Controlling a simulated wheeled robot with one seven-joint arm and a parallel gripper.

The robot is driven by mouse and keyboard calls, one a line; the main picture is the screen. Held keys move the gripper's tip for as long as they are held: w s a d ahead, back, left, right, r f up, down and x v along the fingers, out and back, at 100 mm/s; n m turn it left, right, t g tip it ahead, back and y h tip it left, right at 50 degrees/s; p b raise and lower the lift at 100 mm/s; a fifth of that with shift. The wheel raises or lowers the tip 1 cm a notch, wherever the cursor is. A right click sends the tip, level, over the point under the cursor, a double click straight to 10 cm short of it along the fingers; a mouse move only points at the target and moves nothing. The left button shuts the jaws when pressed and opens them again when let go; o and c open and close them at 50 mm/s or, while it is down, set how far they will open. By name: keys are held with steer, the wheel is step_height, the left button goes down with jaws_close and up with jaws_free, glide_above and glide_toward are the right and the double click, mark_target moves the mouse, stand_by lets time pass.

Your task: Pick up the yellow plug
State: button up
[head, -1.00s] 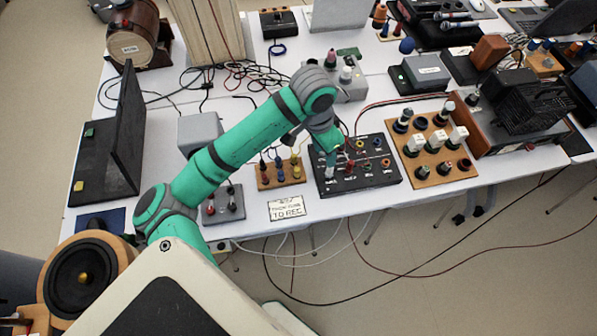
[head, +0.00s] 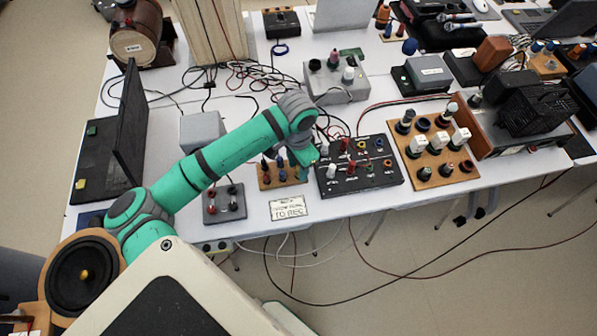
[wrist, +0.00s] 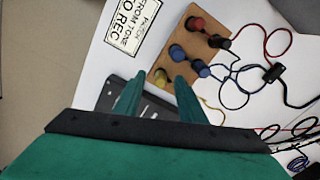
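The wooden plug block (head: 279,185) stands near the table's front edge, and it also shows in the wrist view (wrist: 188,92). It carries red, black, blue and yellow plugs. In the head view my arm hides the yellow plugs.
A black panel (head: 362,182) with several knobs stands just right of the block. A small grey box with plugs (head: 224,204) stands left. A paper label (head: 288,208) lies in front. Loose cables (head: 250,75) lie behind. Another wooden board (head: 428,178) holds several knobs.

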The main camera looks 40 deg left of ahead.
mark_target(297, 170)
steer(key=shift+f, duration=1.3)
steer(key=shift+w, duration=0.1)
jaws_close()
steer(key=shift+r, duration=0.1)
step_height(297, 170, up, 18)
step_height(297, 170, up, 4)
steer(key=shift+a+f, duration=0.1)
stand_by(0.4)
